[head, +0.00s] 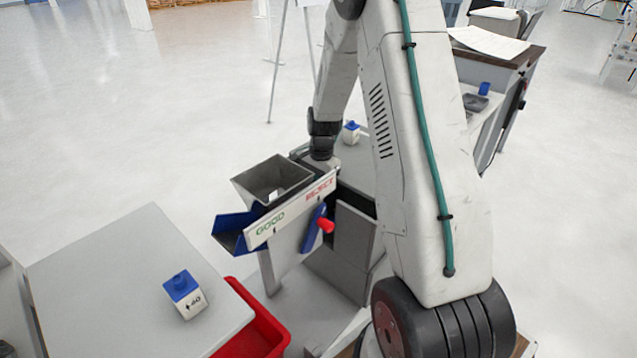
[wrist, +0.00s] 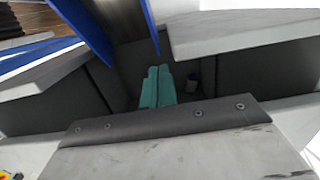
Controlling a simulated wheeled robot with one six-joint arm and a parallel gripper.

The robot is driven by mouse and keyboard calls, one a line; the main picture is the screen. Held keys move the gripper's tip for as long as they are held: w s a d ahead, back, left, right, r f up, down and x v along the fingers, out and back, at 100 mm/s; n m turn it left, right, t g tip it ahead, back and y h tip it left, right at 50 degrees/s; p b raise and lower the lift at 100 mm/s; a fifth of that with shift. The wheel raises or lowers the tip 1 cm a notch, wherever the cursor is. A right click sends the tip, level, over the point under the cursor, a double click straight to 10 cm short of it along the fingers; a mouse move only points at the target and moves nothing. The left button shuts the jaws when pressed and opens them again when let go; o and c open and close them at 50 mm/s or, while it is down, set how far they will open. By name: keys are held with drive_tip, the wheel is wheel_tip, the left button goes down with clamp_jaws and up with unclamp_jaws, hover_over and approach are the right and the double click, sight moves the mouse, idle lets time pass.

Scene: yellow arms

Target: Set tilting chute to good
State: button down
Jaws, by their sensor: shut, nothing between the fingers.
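The tilting chute stands at the centre of the head view, with a blue trough (head: 232,236) sticking out at its left under a grey hopper (head: 272,182). A white sign plate (head: 290,212) reads GOOD at the left and REJECT at the right. A blue lever (head: 311,232) with a red knob (head: 325,225) is in front of the plate, nearer the REJECT end. In the head view my gripper is hidden behind the hopper and plate. In the wrist view my gripper (wrist: 157,88) has its teal fingers together and empty, near blue panels (wrist: 88,28) and grey walls.
A block with a blue top (head: 185,295) stands on the grey table (head: 120,270) at left, beside a red bin (head: 258,325). Another block (head: 351,132) stands behind the chute. Grey boxes (head: 345,255) are below the plate. Open floor lies at upper left.

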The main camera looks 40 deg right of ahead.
drive_tip(key=shift+r, duration=0.15)
wheel_tip(320, 180, up, 8)
drive_tip(key=shift+d+f, duration=0.25)
drive_tip(key=shift+d, duration=0.1)
idle(0.5)
